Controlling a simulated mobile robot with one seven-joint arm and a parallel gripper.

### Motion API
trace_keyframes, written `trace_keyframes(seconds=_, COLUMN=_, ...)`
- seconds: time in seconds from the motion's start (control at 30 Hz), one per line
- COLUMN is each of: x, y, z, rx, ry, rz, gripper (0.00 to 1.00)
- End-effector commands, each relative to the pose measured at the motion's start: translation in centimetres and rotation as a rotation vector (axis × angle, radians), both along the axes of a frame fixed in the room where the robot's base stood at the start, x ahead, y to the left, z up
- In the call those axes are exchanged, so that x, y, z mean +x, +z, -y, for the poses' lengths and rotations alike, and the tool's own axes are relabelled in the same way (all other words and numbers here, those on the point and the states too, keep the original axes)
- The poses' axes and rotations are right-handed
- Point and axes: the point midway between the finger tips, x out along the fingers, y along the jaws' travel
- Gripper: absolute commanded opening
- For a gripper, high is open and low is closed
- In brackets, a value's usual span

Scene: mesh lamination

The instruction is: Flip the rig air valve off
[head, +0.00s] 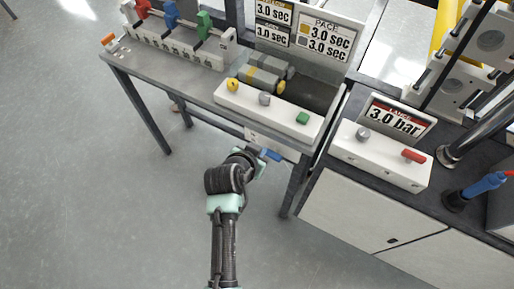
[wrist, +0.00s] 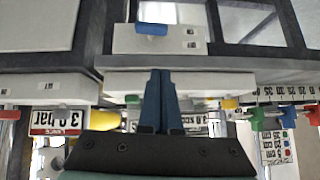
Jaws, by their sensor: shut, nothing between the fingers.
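A small blue lever (head: 273,155) shows in the head view at the front of a white box (head: 284,148) under the bench edge. I take it for the rig air valve, though no label can be read. In the wrist view, the blue lever (wrist: 152,29) lies crosswise on the white box (wrist: 178,42). My gripper (wrist: 160,72) is shut and empty, its dark blue fingers together and pointing at the bench front, apart from the lever in the picture. In the head view, my gripper (head: 262,153) is just beside the lever; its fingertips are hard to make out.
A white button panel (head: 268,107) tops the bench above the lever. A bench leg (head: 293,190) stands to the right. A white cabinet (head: 360,212) with the "3.0 bar" display (head: 396,119) is further right. The floor on the left is clear.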

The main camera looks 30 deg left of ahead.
Motion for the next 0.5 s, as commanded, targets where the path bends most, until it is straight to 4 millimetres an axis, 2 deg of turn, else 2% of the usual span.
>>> trace_keyframes(seconds=0.2, x=-1.5, y=1.5, z=0.1, rx=-0.001, ry=0.001, rz=0.000, gripper=0.00)
trace_keyframes(seconds=0.5, x=-1.9, y=1.8, z=0.1, rx=-0.001, ry=0.000, rz=-0.001, gripper=0.00)
